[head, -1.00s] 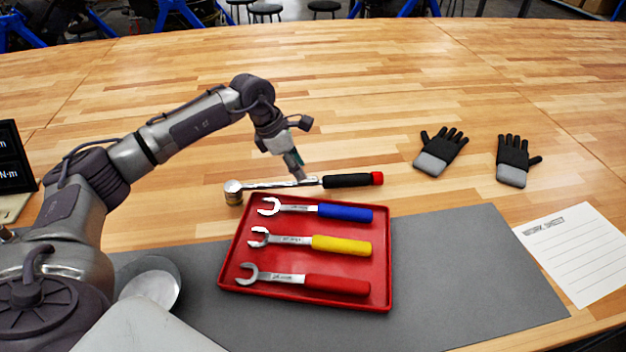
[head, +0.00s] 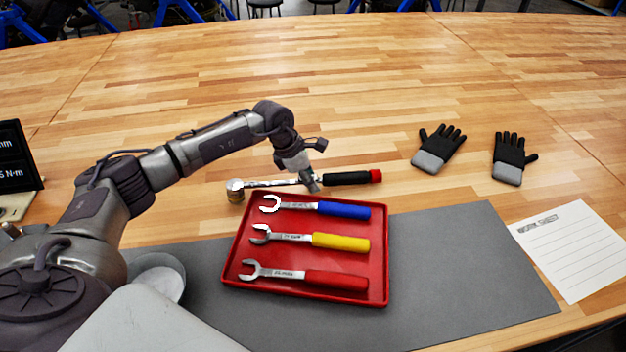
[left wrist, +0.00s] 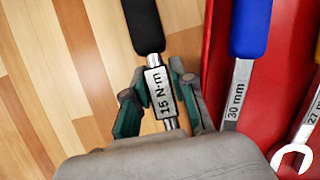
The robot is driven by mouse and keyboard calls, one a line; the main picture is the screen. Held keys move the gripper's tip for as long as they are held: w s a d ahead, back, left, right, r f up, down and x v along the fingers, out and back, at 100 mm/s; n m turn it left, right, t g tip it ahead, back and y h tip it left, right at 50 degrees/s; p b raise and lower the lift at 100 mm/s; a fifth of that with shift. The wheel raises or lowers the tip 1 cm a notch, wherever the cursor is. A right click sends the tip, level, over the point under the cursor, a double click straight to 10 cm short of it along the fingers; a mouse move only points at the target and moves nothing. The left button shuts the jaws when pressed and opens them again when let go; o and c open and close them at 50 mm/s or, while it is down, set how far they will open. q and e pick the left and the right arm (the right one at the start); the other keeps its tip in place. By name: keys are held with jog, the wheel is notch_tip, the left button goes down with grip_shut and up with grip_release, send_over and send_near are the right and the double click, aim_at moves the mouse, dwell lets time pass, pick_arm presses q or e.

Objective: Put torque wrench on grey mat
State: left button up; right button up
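The torque wrench (head: 345,179) lies on the wooden table behind the red tray. It has a black handle with a red end on the right, a silver shaft and a round head on the left. My left gripper (head: 313,185) is down at the shaft, close to the handle. In the left wrist view its fingers (left wrist: 160,85) straddle the wrench's shaft (left wrist: 160,92) at the "15 N·m" label, very close on both sides; whether they press on it is unclear. The grey mat (head: 455,260) lies at the front, partly under the tray. My right gripper is out of view.
A red tray (head: 383,285) holds wrenches with blue, yellow and red handles. Two black-grey gloves (head: 438,148) and a paper sheet (head: 575,250) are at the right. A dark display (head: 18,155) stands at the left. The mat right of the tray is bare.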

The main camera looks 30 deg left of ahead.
pick_arm(q)
grip_shut()
jog(key=shift+w+r, duration=0.1)
jog(key=shift+r, duration=0.15)
